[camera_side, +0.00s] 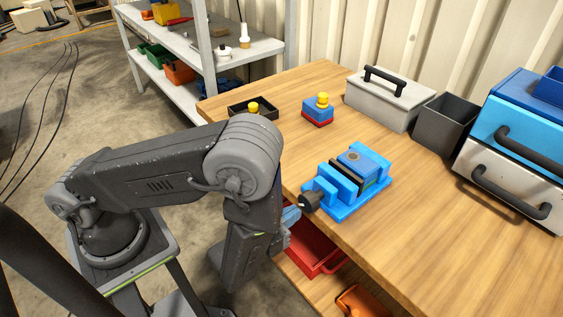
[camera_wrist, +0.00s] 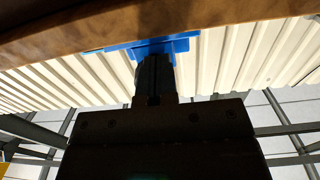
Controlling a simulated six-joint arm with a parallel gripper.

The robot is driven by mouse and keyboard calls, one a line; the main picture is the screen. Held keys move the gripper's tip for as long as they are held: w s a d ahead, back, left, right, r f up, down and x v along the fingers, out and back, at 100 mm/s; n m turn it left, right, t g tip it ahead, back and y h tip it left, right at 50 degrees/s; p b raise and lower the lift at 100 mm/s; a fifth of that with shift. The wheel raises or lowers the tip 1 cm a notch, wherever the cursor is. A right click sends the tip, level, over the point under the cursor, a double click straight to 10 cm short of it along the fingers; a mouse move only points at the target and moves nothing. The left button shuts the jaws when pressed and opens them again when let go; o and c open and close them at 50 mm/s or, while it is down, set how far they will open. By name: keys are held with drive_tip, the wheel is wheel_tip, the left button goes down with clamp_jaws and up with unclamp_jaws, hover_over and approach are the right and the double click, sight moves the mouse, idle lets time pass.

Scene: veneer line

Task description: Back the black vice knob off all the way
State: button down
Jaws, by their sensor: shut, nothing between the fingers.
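The blue vice (camera_side: 347,201) stands near the front edge of the wooden bench (camera_side: 420,215) in the side view. Its black knob (camera_side: 310,203) sticks out at the lower left, towards my arm. A blue block with a round grey mark (camera_side: 354,157) sits between or beside the vice jaws; contact is unclear. My gripper (camera_wrist: 155,72) is shut and empty in the wrist view, pointing at the blue vice (camera_wrist: 181,44). The knob cannot be told apart in the wrist view, so contact is unclear.
Behind the vice are a blue-red block with a yellow knob (camera_side: 318,108), a dark tray (camera_side: 240,110), a grey toolbox (camera_side: 385,104) and a dark bin (camera_side: 443,125). A blue drawer unit (camera_side: 515,120) stands right. A red bin (camera_side: 310,250) sits below the bench. The right front bench is clear.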

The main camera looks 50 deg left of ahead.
drive_tip(key=shift+s+a+f, duration=0.1)
drive_tip(key=shift+s+f, duration=0.05)
drive_tip(key=shift+s, duration=1.15)
drive_tip(key=shift+s+f, duration=0.15)
drive_tip(key=shift+s, duration=1.1)
drive_tip(key=shift+n, duration=0.3)
